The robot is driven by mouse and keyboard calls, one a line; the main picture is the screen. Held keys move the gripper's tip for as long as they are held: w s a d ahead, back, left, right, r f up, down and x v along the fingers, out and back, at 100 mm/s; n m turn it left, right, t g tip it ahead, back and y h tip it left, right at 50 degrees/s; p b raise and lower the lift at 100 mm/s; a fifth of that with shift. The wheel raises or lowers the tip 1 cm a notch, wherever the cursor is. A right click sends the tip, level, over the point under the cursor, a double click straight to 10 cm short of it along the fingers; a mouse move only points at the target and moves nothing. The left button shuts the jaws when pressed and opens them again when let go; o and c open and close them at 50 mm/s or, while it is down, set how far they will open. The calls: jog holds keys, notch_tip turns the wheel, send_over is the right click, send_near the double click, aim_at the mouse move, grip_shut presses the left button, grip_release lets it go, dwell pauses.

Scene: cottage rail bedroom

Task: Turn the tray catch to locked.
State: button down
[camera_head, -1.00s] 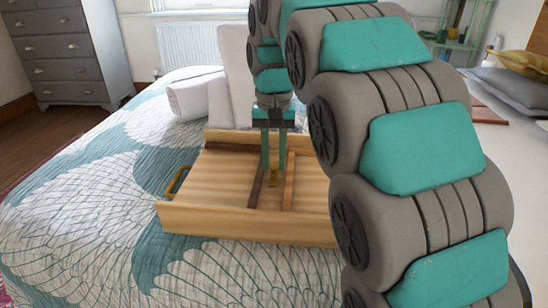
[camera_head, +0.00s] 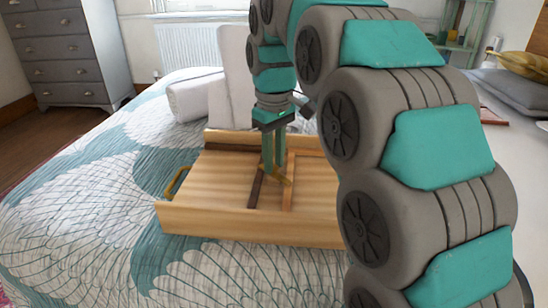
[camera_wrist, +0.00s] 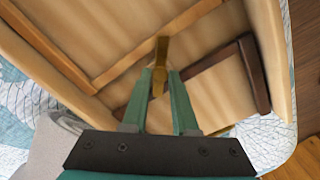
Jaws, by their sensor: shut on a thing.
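The wooden tray (camera_head: 200,222) lies on the bed; its rim also shows in the wrist view (camera_wrist: 272,40). The small brass catch (camera_head: 283,177) is on the tray floor, near a dark strip (camera_head: 255,188) and a lighter wooden strip (camera_head: 288,192). In the head view its visible arm slants right toward the lighter strip. My gripper (camera_head: 269,172) reaches down from above and is shut on the catch. In the wrist view the catch (camera_wrist: 161,52) sticks out beyond my fingertips (camera_wrist: 159,82), which hide part of it. I cannot tell which position is locked.
A brass handle (camera_head: 176,181) is on the tray's left side. The patterned quilt (camera_head: 80,210) is clear to the left. My arm covers the right of the head view.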

jog(key=n, duration=0.4)
jog(key=shift+r+n+p, duration=0.1)
jog(key=shift+n+p, duration=0.2)
jog(key=shift+p, duration=0.1)
jog(key=shift+n+p, duration=0.45)
jog(key=shift+n, duration=1.15)
jog(key=c, duration=0.7)
grip_release()
notch_tip(320, 180, up, 4)
jog(key=shift+r, duration=0.2)
notch_tip(320, 180, up, 3)
jog(key=shift+r+p, duration=0.15)
jog(key=shift+p, duration=0.15)
